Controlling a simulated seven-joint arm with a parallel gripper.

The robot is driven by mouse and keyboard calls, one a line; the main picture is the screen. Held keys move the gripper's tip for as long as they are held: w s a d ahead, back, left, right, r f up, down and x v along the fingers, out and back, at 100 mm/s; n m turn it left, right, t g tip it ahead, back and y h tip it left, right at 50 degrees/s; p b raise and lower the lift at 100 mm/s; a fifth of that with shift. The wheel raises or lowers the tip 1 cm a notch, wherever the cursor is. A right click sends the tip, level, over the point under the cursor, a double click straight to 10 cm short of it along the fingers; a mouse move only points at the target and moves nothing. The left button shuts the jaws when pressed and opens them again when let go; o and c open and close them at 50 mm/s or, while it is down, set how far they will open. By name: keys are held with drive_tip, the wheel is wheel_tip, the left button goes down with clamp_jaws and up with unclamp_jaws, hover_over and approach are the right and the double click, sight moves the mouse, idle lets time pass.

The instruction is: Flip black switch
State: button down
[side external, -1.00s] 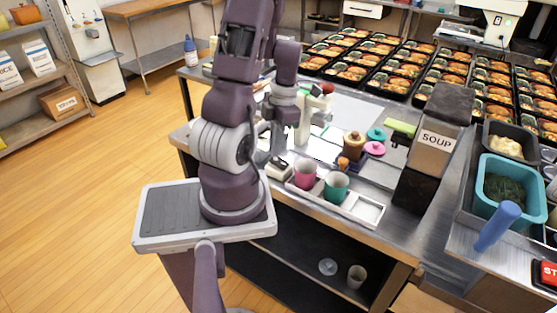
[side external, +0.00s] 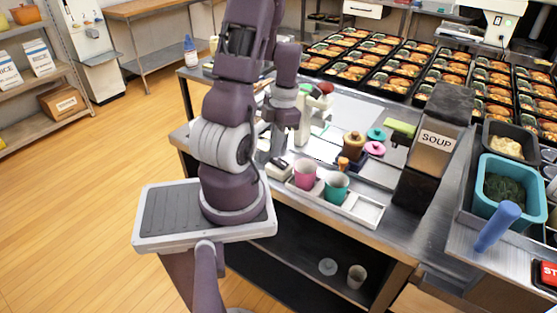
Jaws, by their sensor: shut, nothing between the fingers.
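My gripper (side external: 277,155) points down over the counter, just above a small white box (side external: 279,168) with a dark part on top. The gripper is small in view and partly hidden by my arm; its fingers look shut and empty. The dark part may be the black switch, but it is too small to tell its position, or whether my fingertips touch it. A white appliance (side external: 304,127) stands just right of the gripper.
A pink cup (side external: 305,173) and a teal cup (side external: 336,186) stand in a white tray (side external: 367,211) right of the gripper. A brown jar (side external: 353,145), coloured lids and a soup dispenser (side external: 434,150) stand farther right. Bento trays (side external: 352,72) fill the back.

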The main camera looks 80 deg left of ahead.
drive_tip(key=shift+f, duration=0.65)
drive_tip(key=shift+r, duration=3.55)
drive_tip(key=w+d+r+m+t, duration=0.2)
drive_tip(key=w+d+r+m, duration=0.45)
drive_tip(key=m, duration=0.45)
drive_tip(key=s+d+r+m+t, duration=0.2)
drive_tip(key=d+r+m, duration=0.2)
drive_tip(key=d+m, duration=0.5)
drive_tip(key=s+d+r+m+t, duration=0.2)
drive_tip(key=d+r+m, duration=0.3)
drive_tip(key=m, duration=1.4)
drive_tip(key=d+t, duration=0.1)
drive_tip(key=d, duration=0.3)
drive_tip(key=shift+d+r, duration=0.2)
